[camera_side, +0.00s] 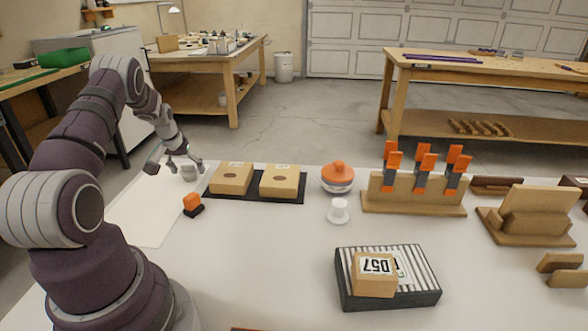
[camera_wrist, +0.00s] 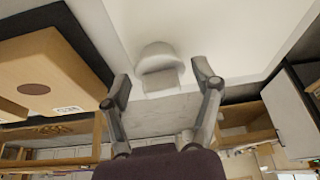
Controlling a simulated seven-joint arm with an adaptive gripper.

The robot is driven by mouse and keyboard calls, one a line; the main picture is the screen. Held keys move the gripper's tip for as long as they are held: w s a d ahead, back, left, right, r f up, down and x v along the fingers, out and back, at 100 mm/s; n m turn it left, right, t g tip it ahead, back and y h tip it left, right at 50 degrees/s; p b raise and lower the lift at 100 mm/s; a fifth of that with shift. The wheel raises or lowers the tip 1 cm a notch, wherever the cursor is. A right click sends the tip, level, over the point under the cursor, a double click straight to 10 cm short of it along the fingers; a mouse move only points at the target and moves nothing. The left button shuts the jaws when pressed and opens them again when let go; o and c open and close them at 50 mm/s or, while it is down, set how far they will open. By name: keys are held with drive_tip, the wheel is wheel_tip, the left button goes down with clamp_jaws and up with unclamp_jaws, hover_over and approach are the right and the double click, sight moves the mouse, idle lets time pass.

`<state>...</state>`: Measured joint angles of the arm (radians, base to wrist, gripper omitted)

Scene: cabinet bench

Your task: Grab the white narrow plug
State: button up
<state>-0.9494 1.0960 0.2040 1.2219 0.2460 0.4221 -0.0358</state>
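A small white plug (camera_side: 189,174) stands at the far left of the white table. It also shows in the wrist view (camera_wrist: 156,62), with a rounded wide part and a narrower block-like part facing the fingers. My gripper (camera_side: 186,164) is at this plug, fingers spread. In the wrist view my gripper (camera_wrist: 164,84) is open, with the plug between and just beyond the fingertips; I cannot tell whether they touch it. A second white piece (camera_side: 339,211), a narrow knob on a wider round base, stands upright mid-table, away from my gripper.
Two cardboard boxes (camera_side: 231,178) lie on a black mat right of my gripper.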

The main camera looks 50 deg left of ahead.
drive_tip(key=c, duration=0.5)
drive_tip(key=shift+o, duration=0.2)
